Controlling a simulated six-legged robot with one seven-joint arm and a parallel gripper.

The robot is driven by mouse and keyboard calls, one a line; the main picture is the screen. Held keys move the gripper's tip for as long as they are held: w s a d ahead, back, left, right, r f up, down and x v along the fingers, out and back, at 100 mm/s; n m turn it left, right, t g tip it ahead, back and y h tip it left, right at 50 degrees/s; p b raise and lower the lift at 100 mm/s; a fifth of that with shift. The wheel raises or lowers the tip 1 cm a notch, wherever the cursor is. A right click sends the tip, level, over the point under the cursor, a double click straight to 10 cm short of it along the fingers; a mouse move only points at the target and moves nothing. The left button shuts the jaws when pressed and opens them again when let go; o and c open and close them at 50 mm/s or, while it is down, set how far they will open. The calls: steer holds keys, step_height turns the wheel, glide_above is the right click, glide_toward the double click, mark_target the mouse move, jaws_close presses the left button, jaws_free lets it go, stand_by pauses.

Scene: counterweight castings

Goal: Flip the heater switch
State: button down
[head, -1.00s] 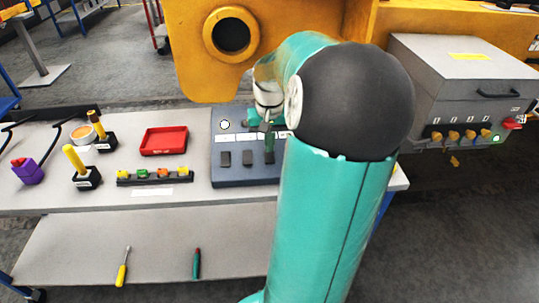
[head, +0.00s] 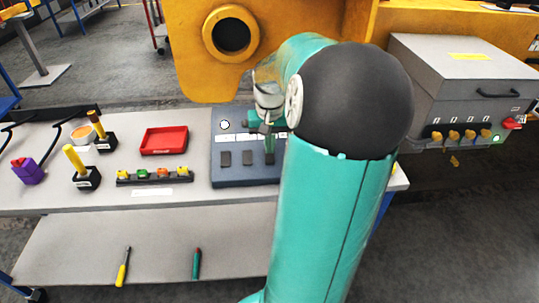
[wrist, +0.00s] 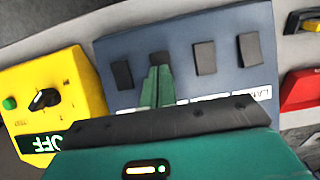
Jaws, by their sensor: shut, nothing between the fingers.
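The blue-grey switch panel (head: 232,177) stands on the bench, with a row of dark rocker switches. It also fills the middle of the wrist view (wrist: 228,75). My gripper (wrist: 159,70) is shut and empty, its green fingertips at the lower edge of one rocker (wrist: 160,58). I cannot tell if they touch. One rocker (wrist: 122,75) is to the left of it, and two (wrist: 204,57) are to the right. Most labels are covered or too small to read, so I cannot tell which is the heater switch. In the head view, my gripper (head: 269,158) is over the panel and my arm hides its right part.
A yellow box (wrist: 45,95) with a green button, knob and "OFF" display adjoins the panel in the wrist view. A red tray (head: 164,141) and a rack of small coloured pieces (head: 154,177) are to the left. A yellow casting (head: 200,75) overhangs behind.

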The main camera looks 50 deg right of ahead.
mark_target(269, 159)
steer(key=shift+f, duration=1.15)
stand_by(0.6)
step_height(269, 159, up, 7)
stand_by(0.9)
stand_by(0.4)
